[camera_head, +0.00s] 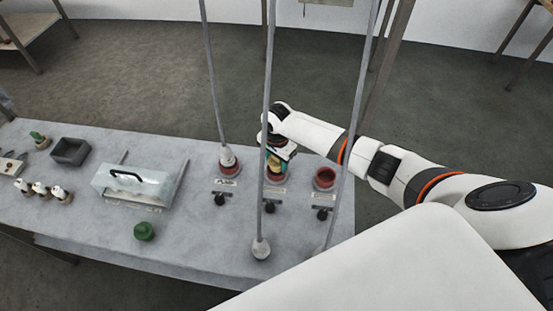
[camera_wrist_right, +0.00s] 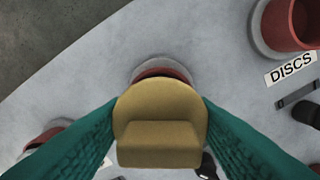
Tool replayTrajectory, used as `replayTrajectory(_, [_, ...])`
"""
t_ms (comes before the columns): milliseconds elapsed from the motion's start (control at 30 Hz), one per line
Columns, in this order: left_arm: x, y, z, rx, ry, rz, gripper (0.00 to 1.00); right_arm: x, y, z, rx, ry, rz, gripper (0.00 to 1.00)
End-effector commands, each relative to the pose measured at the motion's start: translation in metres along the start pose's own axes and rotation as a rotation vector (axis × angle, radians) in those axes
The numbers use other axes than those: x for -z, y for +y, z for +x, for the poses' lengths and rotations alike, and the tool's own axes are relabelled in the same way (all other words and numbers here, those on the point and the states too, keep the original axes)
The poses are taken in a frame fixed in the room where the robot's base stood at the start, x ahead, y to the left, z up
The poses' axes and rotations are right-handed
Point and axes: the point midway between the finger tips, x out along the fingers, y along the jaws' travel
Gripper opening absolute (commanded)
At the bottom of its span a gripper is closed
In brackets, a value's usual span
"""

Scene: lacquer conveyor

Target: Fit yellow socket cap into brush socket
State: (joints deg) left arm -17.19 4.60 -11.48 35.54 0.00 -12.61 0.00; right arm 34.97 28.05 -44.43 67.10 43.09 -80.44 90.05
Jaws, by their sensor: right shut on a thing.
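The yellow socket cap (camera_wrist_right: 160,120) is between the green fingertips of my right gripper (camera_wrist_right: 158,132). The right gripper also shows in the head view (camera_head: 277,157), over the middle of three red sockets at the table's right. The red rim of the socket under the cap (camera_wrist_right: 163,73) shows just beyond the cap in the wrist view. The cap hides most of this socket, and I cannot tell whether the cap touches it. The brush label is not readable. My left gripper is not in view.
An open red socket (camera_head: 325,178) is to the right; one labelled DISCS (camera_wrist_right: 290,22) shows in the wrist view. A clear-sided box (camera_head: 140,185), green knob (camera_head: 144,231) and grey tray (camera_head: 70,152) are left.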

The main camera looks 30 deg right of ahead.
Motion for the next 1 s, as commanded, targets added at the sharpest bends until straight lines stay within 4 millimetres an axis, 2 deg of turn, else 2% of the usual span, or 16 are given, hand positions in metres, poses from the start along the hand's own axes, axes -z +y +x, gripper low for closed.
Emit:
replayTrajectory(567, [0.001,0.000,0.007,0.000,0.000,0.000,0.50,0.000,0.000,0.015,0.000,0.001,0.000,0.27])
replayTrajectory(600, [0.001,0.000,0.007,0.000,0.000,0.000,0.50,0.000,0.000,0.015,0.000,0.000,0.001,0.51])
replayTrajectory(733, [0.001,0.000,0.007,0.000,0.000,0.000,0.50,0.000,-0.001,0.015,0.001,0.000,0.000,0.72])
replayTrajectory(767, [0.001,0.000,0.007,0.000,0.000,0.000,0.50,0.000,-0.001,0.015,0.001,0.000,0.000,0.75])
replayTrajectory(1000, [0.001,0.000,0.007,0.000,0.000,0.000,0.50,0.000,-0.001,0.015,0.001,0.000,0.000,0.75])
